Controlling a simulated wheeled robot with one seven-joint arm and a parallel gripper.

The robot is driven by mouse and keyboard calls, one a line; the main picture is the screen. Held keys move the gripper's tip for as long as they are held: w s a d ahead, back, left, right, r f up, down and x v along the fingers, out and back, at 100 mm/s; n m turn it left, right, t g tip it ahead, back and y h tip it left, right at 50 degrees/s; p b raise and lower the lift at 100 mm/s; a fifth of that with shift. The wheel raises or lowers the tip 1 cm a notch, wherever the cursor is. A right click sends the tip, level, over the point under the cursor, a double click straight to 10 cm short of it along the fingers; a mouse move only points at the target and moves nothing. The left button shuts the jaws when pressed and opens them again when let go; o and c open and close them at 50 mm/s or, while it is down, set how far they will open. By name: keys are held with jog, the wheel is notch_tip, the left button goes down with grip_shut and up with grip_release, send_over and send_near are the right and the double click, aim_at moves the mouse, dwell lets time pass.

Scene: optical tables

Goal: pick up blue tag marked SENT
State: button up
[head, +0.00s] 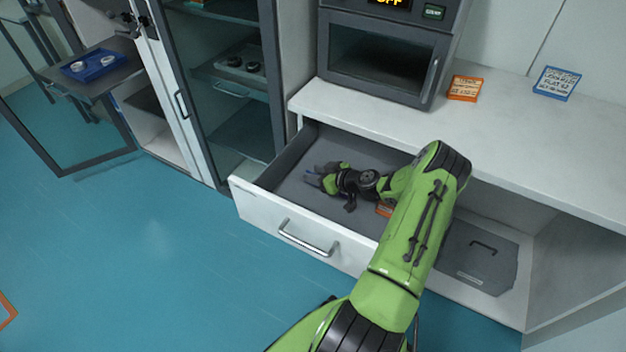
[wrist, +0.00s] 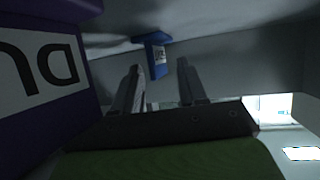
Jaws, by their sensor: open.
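A blue tag (wrist: 157,55) with a small pale label shows in the wrist view, in the gap between my two fingertips and seemingly just beyond them. Its lettering is too small to read. My gripper (wrist: 159,66) is open, with one finger on each side of the tag in that view; contact cannot be told. In the head view my gripper (head: 314,178) is low inside the open drawer (head: 250,202), pointing left. I cannot make out the drawer's blue tag clearly there.
An orange tag (head: 384,210) lies in the drawer, partly behind my arm. A purple lettered thing (wrist: 45,75) is close at left in the wrist view. The drawer walls surround my gripper.

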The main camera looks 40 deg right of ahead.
grip_shut()
